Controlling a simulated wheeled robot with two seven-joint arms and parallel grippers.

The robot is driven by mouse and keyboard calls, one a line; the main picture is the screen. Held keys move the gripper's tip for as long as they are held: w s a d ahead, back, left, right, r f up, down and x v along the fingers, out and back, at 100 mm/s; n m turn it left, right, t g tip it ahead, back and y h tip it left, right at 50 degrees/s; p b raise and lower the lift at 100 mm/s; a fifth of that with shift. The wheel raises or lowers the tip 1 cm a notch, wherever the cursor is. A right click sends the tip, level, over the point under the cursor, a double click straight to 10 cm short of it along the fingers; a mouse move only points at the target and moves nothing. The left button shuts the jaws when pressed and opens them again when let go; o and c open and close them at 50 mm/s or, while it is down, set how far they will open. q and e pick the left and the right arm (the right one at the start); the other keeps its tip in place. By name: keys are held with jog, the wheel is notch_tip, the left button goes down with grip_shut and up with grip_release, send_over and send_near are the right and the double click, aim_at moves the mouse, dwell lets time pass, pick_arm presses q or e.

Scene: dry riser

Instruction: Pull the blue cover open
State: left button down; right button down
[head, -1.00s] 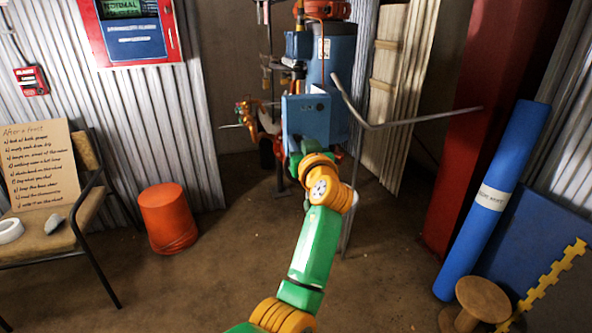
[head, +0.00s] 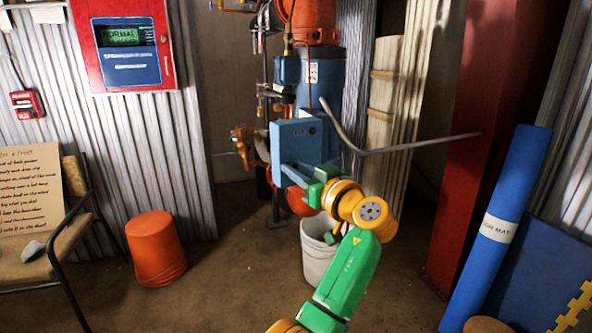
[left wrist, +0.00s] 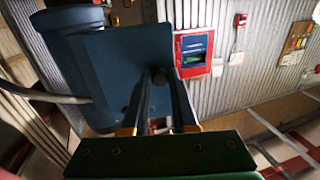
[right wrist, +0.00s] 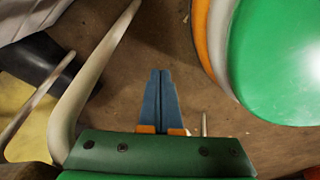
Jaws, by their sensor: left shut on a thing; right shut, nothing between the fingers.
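The blue cover (head: 312,132) is a flat box-like panel on the front of the riser pipework, now seen at an angle. It fills the upper left of the left wrist view (left wrist: 105,65). My left gripper (head: 292,172) is at its lower front. In the left wrist view its fingers (left wrist: 160,85) are closed around a small dark knob (left wrist: 160,76) at the cover's edge. How far the cover stands from what is behind it cannot be told. My right gripper (right wrist: 155,72) is shut and empty over the floor, outside the head view.
A bent grey bar (head: 400,147) sticks out right of the cover. A white bucket (head: 318,262) stands below, an orange bucket (head: 156,250) to the left. A red column (head: 462,160) and a rolled blue mat (head: 495,235) are on the right. The middle floor is bare.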

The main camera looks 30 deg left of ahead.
pick_arm(q)
jog(key=c, duration=0.7)
grip_release()
jog(key=v, duration=0.7)
jog(key=shift+b, duration=0.3)
